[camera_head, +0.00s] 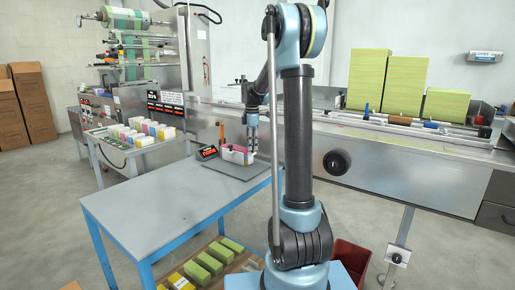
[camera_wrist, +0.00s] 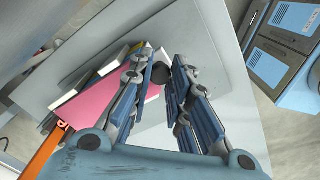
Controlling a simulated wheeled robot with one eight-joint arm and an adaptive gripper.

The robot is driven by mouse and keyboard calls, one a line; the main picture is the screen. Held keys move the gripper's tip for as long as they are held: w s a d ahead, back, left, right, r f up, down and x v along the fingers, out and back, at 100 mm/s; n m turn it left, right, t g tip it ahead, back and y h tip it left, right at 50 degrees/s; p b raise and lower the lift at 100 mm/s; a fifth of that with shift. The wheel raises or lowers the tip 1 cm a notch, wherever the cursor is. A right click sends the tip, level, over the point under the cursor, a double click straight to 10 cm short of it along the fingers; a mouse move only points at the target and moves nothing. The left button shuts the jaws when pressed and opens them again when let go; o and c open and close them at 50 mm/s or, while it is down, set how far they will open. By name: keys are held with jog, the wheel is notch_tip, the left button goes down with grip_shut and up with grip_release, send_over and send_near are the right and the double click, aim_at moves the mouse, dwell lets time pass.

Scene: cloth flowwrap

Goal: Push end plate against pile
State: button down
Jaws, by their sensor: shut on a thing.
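My gripper (camera_head: 251,147) reaches down to the grey mat at the far right of the table. In the wrist view my gripper (camera_wrist: 161,76) has its fingertips closed around a dark round knob (camera_wrist: 160,72), which looks like the end plate's handle. The plate itself is mostly hidden by the fingers. The pile (camera_head: 234,156) of white and pink pieces stands just left of my gripper. In the wrist view a pink piece (camera_wrist: 88,104) and white edges lie beside the left finger. I cannot tell whether plate and pile touch.
An orange post (camera_head: 221,132) and a small dark sign (camera_head: 208,153) stand beside the pile. The table's (camera_head: 150,207) near-left part is clear. A steel machine (camera_head: 390,165) runs behind. Coloured packs (camera_head: 140,133) stand on a side table.

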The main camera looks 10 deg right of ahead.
jog(key=c, duration=1.5)
grip_release()
jog(key=shift+o, duration=0.2)
notch_tip(320, 180, up, 12)
jog(key=s+d+f+m+t, duration=0.1)
jog(key=s+f+m, duration=0.3)
jog(key=s, duration=0.7)
jog(key=s+d+f+m, duration=0.2)
jog(key=s+f+m, duration=0.25)
jog(key=s, duration=0.65)
jog(key=s+d+f+m+t, duration=0.1)
jog(key=s+f+m, duration=0.3)
jog(key=s, duration=0.6)
jog(key=s+f+m, duration=0.5)
jog(key=s+f, duration=0.4)
jog(key=f, duration=0.1)
jog(key=shift+s+d+f, duration=0.15)
jog(key=shift+s+f, duration=0.1)
jog(key=shift+f, duration=0.05)
